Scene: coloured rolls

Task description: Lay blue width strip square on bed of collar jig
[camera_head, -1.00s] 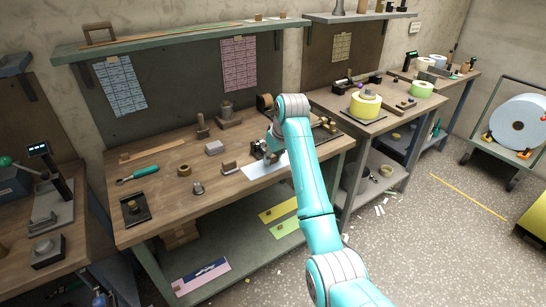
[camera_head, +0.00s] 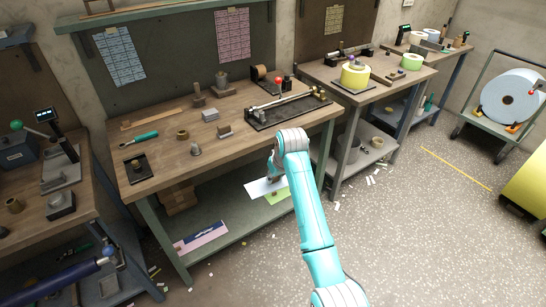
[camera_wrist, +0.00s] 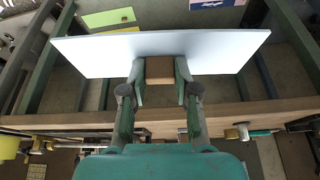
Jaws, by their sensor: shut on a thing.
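The pale blue strip (camera_wrist: 100,55) is a wide, flat sheet in the wrist view, with a brown block (camera_wrist: 160,68) at the middle of its near edge. My gripper (camera_wrist: 160,85) is shut on that block. In the head view my gripper (camera_head: 277,175) holds the strip (camera_head: 262,187) in front of the middle bench, below its top and before the lower shelf. My arm hides part of it. A long jig with a dark base (camera_head: 262,122), a metal bar and a red knob lies on the bench's right end; I take it for the collar jig. The strip is apart from it.
The wooden bench top (camera_head: 165,165) carries small blocks, a screwdriver (camera_head: 140,137) and a roll. Its front edge lies between strip and jig. A green strip (camera_head: 278,198) and a pink-and-blue piece (camera_head: 202,237) lie on the lower shelf.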

